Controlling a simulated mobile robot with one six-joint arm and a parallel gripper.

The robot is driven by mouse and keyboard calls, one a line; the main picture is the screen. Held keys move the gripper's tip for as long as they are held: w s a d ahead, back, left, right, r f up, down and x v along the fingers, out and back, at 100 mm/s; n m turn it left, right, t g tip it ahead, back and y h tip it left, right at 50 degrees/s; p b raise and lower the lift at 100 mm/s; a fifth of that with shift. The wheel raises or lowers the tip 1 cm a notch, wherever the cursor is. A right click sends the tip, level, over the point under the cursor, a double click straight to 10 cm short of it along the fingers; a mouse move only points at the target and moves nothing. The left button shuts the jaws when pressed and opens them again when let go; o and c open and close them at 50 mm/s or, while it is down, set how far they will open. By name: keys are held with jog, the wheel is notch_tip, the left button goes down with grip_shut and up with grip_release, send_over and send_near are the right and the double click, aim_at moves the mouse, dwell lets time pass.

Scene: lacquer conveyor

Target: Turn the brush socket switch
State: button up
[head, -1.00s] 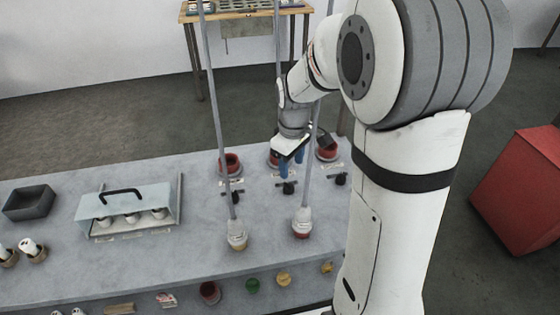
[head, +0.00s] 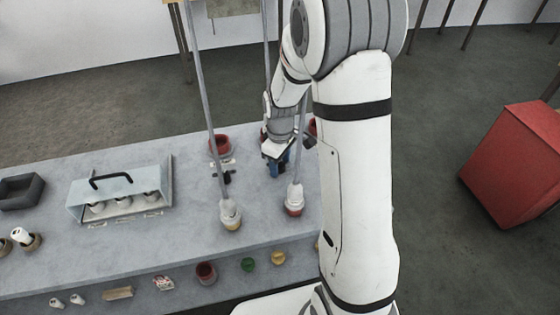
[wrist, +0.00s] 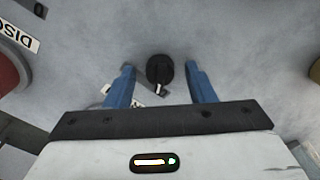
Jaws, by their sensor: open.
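A black rotary switch knob (wrist: 159,70) with a pale pointer mark stands on the grey table top in the wrist view. My gripper (wrist: 161,82) is open, one blue finger on each side of the knob, with visible gaps. A white label under the knob is partly hidden and unreadable, so I cannot tell whether this is the brush switch. In the head view my gripper (head: 275,166) is low over the middle switch position, hiding the knob there. Another black switch (head: 227,178) stands to its left, in front of a red-rimmed socket (head: 220,146).
Two grey poles rise from white-collared bases (head: 231,216) (head: 294,199) on the front of the table (head: 140,233). A handled case (head: 121,190) and a dark tray (head: 21,192) lie left. A label reading "DISC" (wrist: 20,27) is partly visible in the wrist view. A red box (head: 518,165) stands right.

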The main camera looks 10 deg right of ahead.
jog(key=shift+c, duration=0.5)
jog(key=c, duration=0.9)
jog(key=shift+m, duration=0.3)
jog(key=m+b, duration=0.1)
jog(key=m, duration=0.4)
jog(key=shift+b, duration=0.35)
jog(key=m+b, duration=0.1)
jog(key=m, duration=0.5)
jog(key=shift+m, duration=0.3)
